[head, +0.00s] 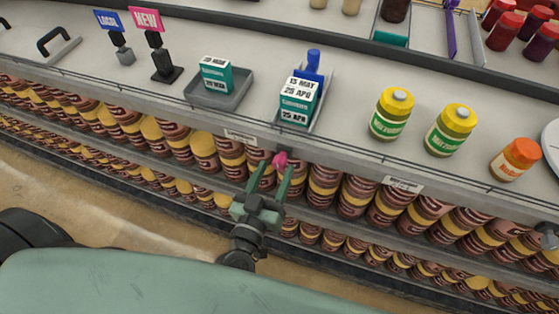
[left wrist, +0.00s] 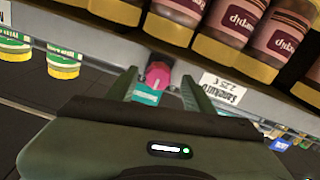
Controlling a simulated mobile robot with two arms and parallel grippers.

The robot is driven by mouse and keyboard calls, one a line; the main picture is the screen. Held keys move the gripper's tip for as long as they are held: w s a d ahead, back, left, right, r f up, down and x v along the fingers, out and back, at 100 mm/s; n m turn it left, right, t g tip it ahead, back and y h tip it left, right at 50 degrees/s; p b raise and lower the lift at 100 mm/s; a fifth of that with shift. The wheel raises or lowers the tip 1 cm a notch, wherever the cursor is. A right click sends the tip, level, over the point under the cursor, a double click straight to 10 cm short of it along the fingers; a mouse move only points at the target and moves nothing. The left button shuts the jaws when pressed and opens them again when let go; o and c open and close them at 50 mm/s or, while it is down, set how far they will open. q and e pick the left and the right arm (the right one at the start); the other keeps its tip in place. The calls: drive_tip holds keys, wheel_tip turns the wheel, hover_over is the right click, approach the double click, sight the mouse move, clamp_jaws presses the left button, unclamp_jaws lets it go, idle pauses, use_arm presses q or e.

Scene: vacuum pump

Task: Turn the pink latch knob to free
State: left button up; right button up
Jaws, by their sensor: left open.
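The pink latch knob (head: 280,159) sits on the front edge of the shelf, below the tray with the blue-topped teal box. In the left wrist view the pink knob (left wrist: 157,75) shows between my two fingers. My left gripper (head: 272,177) is open, with its fingertips on either side of the knob in the head view. It also shows open in the left wrist view (left wrist: 160,88). Whether either finger touches the knob I cannot tell. My right gripper does not show clearly.
A teal box (head: 300,97) stands in a tray behind the knob. Another teal box (head: 215,74) stands in a grey tray (head: 233,96) to its left. Yellow-lidded tubs (head: 391,113) stand to the right. Rows of brown jars (head: 323,186) fill the shelves below, close to my gripper.

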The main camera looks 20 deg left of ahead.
use_arm(q)
drive_tip(key=shift+w+d+r, duration=0.1)
drive_tip(key=shift+w+d, duration=0.05)
drive_tip(key=shift+w, duration=1.3)
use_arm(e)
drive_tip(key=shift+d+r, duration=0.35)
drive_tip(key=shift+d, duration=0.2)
use_arm(q)
clamp_jaws()
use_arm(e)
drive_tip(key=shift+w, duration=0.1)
